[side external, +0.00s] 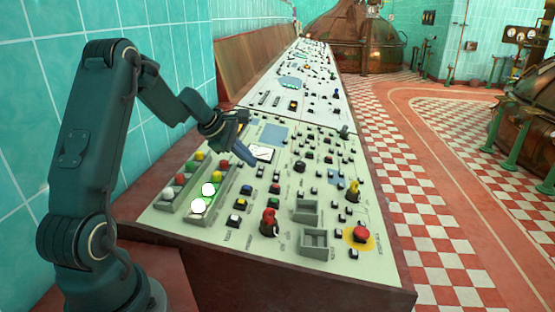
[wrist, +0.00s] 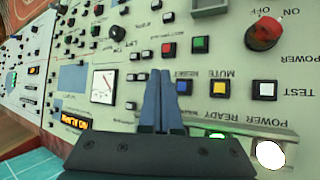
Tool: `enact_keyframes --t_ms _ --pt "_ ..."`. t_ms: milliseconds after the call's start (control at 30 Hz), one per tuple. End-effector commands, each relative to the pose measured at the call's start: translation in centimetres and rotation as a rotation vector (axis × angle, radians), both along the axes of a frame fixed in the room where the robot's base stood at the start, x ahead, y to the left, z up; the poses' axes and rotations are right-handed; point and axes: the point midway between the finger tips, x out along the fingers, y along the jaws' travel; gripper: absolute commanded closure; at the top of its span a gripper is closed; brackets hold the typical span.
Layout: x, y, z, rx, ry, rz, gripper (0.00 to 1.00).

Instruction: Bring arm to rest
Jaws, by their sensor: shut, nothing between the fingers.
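My gripper (side external: 246,153) hangs over the upper left part of the control panel (side external: 180,213), near the white dial meter (side external: 261,153). In the wrist view my gripper (wrist: 160,74) shows its two blue fingers pressed together, with nothing between them. The meter (wrist: 103,85) lies just left of the fingers there. I cannot tell whether the fingertips touch the panel or hover above it.
The panel carries a red knob (side external: 269,222), a yellow knob (side external: 353,190), a red emergency button (side external: 361,233) and grey bins (side external: 314,243). Two lamps (side external: 209,189) glow white at the left. A tiled wall (side external: 180,40) stands behind my arm; checkered floor (side external: 440,230) lies right.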

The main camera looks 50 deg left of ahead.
Motion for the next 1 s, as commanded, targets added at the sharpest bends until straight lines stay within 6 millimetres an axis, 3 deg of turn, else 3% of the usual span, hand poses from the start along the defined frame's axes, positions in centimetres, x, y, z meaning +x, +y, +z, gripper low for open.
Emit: enact_keyframes --t_ms 167,267,367,500,600,733,867,1000 --pt "2.1 -3.6 4.5 0.075 -0.077 -0.108 1.0" --pt "2.5 -8.0 8.1 0.157 -0.123 -0.254 1.0" --pt "1.5 -13.0 11.0 0.256 -0.157 -0.441 1.0" --pt "-1.7 -19.3 13.5 0.412 -0.187 -0.716 1.0" --pt "-4.9 -22.9 14.3 0.538 -0.2 -0.915 1.0" --pt "-9.7 -26.2 14.1 0.717 -0.201 -1.172 1.0" --pt "-14.5 -27.3 12.7 0.906 -0.168 -1.412 1.0" --pt "-18.4 -26.4 10.3 1.081 -0.08 -1.623 1.0"
